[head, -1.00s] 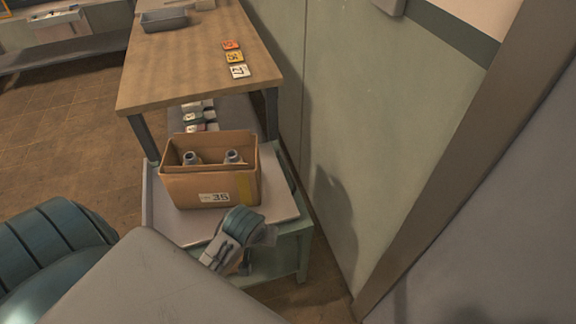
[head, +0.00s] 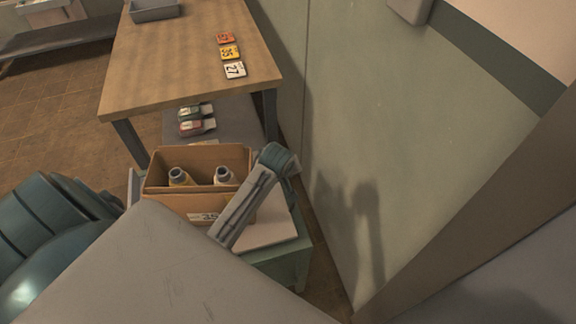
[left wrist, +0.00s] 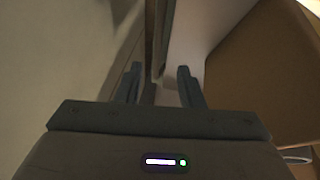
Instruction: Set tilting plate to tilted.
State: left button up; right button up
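The tilting plate (head: 275,228) is a pale flat board on a green stand, and it looks about level. A cardboard box (head: 180,203) stands on it. The plate also shows in the left wrist view (left wrist: 192,38), with the box (left wrist: 262,75) to its right. My left gripper (left wrist: 157,80) is open. The plate's thin edge lies ahead of and between its spread fingers; I cannot tell whether they touch it. In the head view an arm link crosses in front of the box and hides part of the plate; no fingertips show there. My right gripper is not in view.
The box holds two bottles (head: 224,176). A wooden table (head: 175,60) behind carries numbered tiles (head: 234,70) and a grey tray (head: 153,10). The green stand (head: 293,265) is near the wall (head: 370,130) on the right, with a narrow floor gap between.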

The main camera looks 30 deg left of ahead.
pick_arm(q)
jog(key=x, duration=1)
jog(key=shift+w+f+p, duration=0.15)
jog(key=shift+p, duration=0.25)
grip_shut()
